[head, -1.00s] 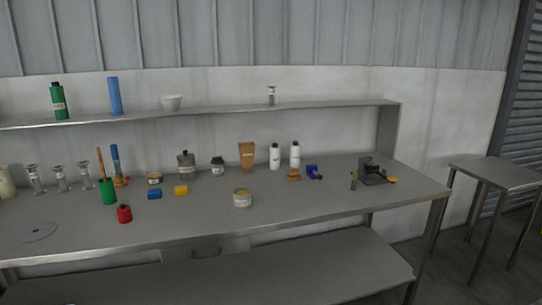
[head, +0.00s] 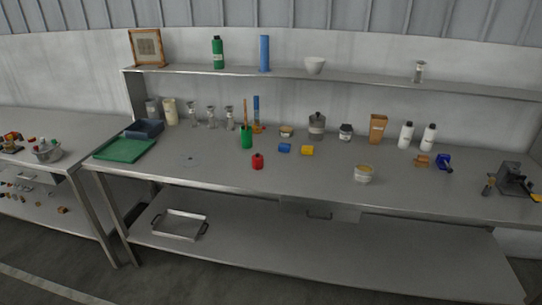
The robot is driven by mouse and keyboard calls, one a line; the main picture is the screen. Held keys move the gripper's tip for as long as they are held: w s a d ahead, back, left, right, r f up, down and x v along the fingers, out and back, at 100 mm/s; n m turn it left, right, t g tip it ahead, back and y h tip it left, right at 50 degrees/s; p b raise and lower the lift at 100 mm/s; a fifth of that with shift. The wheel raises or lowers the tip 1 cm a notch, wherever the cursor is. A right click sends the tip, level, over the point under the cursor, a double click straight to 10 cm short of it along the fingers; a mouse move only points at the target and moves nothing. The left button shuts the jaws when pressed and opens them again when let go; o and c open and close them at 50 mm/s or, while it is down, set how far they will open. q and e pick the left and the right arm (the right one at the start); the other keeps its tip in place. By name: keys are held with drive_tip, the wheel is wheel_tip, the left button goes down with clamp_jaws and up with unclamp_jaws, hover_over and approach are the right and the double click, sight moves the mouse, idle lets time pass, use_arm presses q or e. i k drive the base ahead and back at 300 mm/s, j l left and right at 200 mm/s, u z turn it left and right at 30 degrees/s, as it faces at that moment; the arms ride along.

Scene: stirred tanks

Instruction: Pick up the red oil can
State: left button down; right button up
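A small red can (head: 257,161) with a dark top stands upright on the grey metal workbench (head: 225,173), near its front edge and left of the middle. It is in front of a green cup (head: 246,138) that holds upright tools. The can is in plain sight and nothing covers it. Neither of my grippers shows in the head view.
Blue (head: 284,148) and yellow (head: 307,151) blocks lie behind and right of the can. A labelled tub (head: 363,173) stands further right. A green tray (head: 124,149) lies at the bench's left end. A shelf (head: 340,77) runs above the back. Bench surface around the can is clear.

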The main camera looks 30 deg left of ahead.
sight(257, 159)
drive_tip(key=i+j+u, duration=0.15)
drive_tip(key=j, duration=0.25)
drive_tip(key=i+j+u, duration=0.1)
drive_tip(key=j, duration=0.3)
drive_tip(key=i+j+u, duration=0.15)
drive_tip(key=i+j, duration=0.15)
